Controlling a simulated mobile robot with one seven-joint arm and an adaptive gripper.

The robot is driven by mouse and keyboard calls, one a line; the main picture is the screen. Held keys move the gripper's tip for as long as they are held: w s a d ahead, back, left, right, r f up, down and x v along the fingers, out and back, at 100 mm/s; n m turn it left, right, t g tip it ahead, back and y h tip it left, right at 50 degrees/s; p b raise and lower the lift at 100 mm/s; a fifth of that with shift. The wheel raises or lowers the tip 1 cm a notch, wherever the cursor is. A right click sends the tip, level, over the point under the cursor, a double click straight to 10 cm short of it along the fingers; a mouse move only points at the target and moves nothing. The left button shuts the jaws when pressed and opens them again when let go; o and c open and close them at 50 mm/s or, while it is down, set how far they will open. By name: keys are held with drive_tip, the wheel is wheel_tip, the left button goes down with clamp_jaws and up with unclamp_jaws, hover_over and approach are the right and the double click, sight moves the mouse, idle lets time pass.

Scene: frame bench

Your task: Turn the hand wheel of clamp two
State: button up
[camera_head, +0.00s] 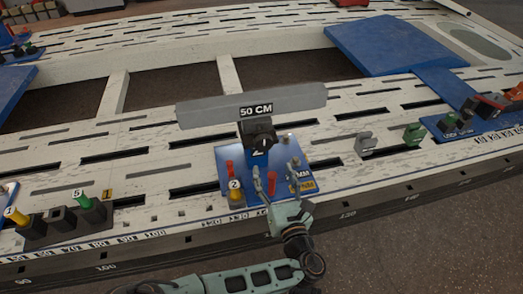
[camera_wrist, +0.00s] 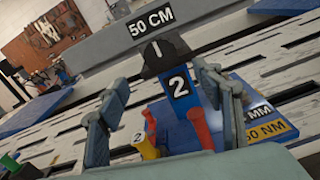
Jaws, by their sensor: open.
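Clamp two (camera_head: 260,150) stands on a blue plate (camera_head: 228,155) on the bench, below a grey bar marked "50 CM" (camera_head: 200,113). In the wrist view its blue body (camera_wrist: 181,98) bears a white "2". A dark part with a white stroke (camera_wrist: 157,62), seemingly the hand wheel, sits above that label; it also shows in the head view (camera_head: 262,141). My gripper (camera_head: 274,178) is open in front of the clamp, its fingers apart and pointing toward it. In the wrist view the gripper (camera_wrist: 163,98) has the clamp between its fingers, with no contact visible.
A yellow piece labelled 2 (camera_head: 235,196) and red upright pieces (camera_head: 230,168) stand on the plate close to my fingers. A rack with coloured handles (camera_head: 62,222) is at left. Grey (camera_head: 366,145) and green (camera_head: 414,134) hooked pieces stand at right. Slots cut the bench top.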

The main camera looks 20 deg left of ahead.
sight(265, 146)
drive_tip(key=b+x, duration=0.1)
drive_tip(key=x, duration=0.9)
drive_tip(key=shift+w+a, duration=0.1)
drive_tip(key=shift+w, duration=0.2)
drive_tip(key=c, duration=1.2)
drive_tip(key=shift+o, duration=0.2)
